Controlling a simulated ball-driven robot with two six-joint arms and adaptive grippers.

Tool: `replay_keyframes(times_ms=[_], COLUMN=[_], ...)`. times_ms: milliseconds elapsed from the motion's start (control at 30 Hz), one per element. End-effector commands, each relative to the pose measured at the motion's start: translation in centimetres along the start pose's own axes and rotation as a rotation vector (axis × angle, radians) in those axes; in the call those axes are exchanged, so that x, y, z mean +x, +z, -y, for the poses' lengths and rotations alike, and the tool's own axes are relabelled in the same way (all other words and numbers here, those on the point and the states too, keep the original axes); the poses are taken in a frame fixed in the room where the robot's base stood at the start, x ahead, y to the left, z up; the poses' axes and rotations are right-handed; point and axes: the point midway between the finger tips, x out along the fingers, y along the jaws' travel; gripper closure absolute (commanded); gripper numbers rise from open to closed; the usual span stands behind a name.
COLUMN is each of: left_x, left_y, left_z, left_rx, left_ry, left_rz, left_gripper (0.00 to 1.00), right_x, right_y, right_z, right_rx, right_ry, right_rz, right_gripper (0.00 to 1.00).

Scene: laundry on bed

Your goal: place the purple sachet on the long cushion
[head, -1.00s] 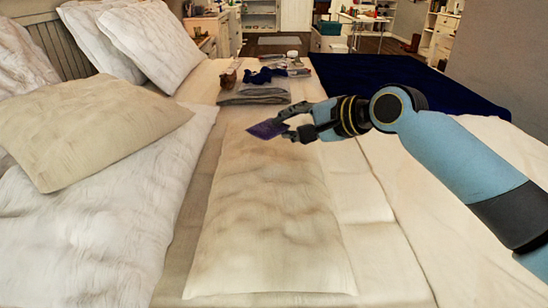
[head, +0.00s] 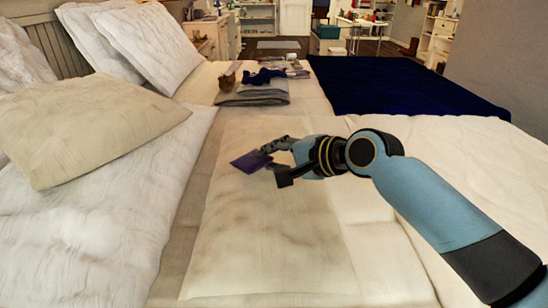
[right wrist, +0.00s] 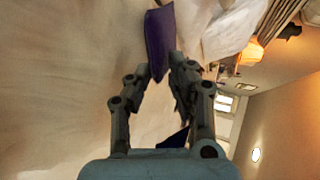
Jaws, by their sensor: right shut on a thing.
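The purple sachet (head: 250,161) is held at the fingertips of my right gripper (head: 272,163), over the far half of the long cushion (head: 262,240). The sachet also shows in the right wrist view (right wrist: 159,40), pinched between the tips of the right gripper (right wrist: 160,75). The long cushion is cream with faint brownish shading and lies lengthwise along the bed. I cannot tell whether the sachet touches the cushion or hangs just above it. My left gripper is not in view.
White pillows (head: 90,220) and a beige cushion (head: 85,125) lie on the left. Folded grey cloth (head: 252,92) with small items on it lies beyond the long cushion. A dark blue blanket (head: 395,85) covers the far right. The near part of the long cushion is clear.

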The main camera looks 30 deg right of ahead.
Motion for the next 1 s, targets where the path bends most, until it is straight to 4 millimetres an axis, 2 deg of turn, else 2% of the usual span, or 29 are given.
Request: replay_keyframes(times_ms=[133,167,233,500,633,1000], left_x=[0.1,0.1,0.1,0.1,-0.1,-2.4], left_y=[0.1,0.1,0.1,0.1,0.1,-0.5], left_z=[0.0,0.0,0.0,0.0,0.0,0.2], left_rx=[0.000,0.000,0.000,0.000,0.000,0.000], left_ry=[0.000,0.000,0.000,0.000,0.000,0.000], left_rz=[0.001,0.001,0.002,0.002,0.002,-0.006], left_gripper=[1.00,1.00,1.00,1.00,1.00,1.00], right_x=[0.2,0.2,0.2,0.2,-0.3,-8.5], right_y=[0.0,0.0,0.0,0.0,0.0,0.0], right_z=[-0.5,-0.5,-0.5,-0.4,0.4,0.4], right_rx=[0.002,0.002,0.001,0.001,-0.001,-0.006], right_ry=[0.000,0.000,0.000,0.001,0.001,0.005], right_rz=[0.000,0.000,0.000,0.000,0.000,0.000], right_gripper=[1.00,0.80,0.71,0.70,0.70,0.70])
